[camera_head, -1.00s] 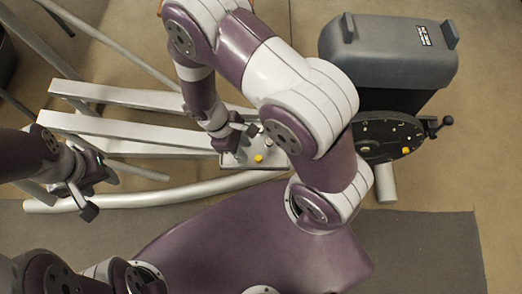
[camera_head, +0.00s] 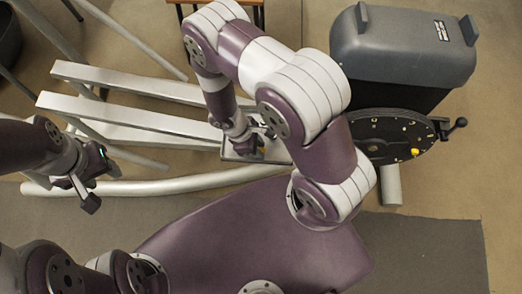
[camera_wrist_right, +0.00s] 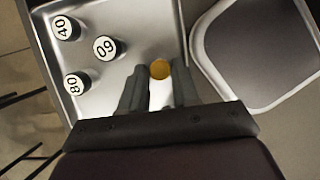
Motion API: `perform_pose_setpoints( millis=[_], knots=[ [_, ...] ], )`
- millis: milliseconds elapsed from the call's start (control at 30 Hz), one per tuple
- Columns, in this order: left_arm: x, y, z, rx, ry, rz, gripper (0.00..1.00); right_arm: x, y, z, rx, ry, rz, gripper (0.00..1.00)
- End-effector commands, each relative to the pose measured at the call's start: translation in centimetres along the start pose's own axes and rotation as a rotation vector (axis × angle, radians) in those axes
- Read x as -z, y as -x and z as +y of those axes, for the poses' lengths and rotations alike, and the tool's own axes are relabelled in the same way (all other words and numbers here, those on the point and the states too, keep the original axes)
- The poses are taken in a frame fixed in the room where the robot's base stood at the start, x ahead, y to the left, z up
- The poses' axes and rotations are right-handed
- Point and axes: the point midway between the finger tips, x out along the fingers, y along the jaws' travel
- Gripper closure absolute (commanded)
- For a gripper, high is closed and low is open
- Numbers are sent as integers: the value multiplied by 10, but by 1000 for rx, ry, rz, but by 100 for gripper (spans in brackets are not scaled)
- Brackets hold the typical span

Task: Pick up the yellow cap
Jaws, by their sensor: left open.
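A round yellow cap (camera_wrist_right: 160,69) lies on a metal tray (camera_wrist_right: 128,14) in the right wrist view, between the fingertips of my right gripper (camera_wrist_right: 160,74). A narrow gap seems to show on either side of the cap, so the fingers look open around it. In the head view my right gripper (camera_head: 254,143) is low over the small tray beside the white rails, and it hides the cap there. My left gripper (camera_head: 98,180) is open and empty at the left, away from the tray. Another yellow piece (camera_head: 414,152) sits on the dark round plate (camera_head: 375,130).
White rails (camera_head: 130,120), a curved tube (camera_head: 150,186) and a grey machine housing (camera_head: 400,50) surround my arms.

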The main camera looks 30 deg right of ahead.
Motion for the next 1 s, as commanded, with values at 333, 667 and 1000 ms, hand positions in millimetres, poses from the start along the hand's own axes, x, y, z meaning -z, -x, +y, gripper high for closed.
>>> perform_pose_setpoints(
  millis=[333, 667, 1000],
  knots=[
    [0, 0, 0, 0, 0, 0, 50, 0, 1, 0, 1, 0, -1, 100],
    [0, 3, 0, 0, 0, 0, 50, -1, 3, 0, 1, -1, -1, 100],
    [4, 38, 0, 0, 0, 0, 50, -12, 37, 2, 1, -2, -1, 100]
  ],
)
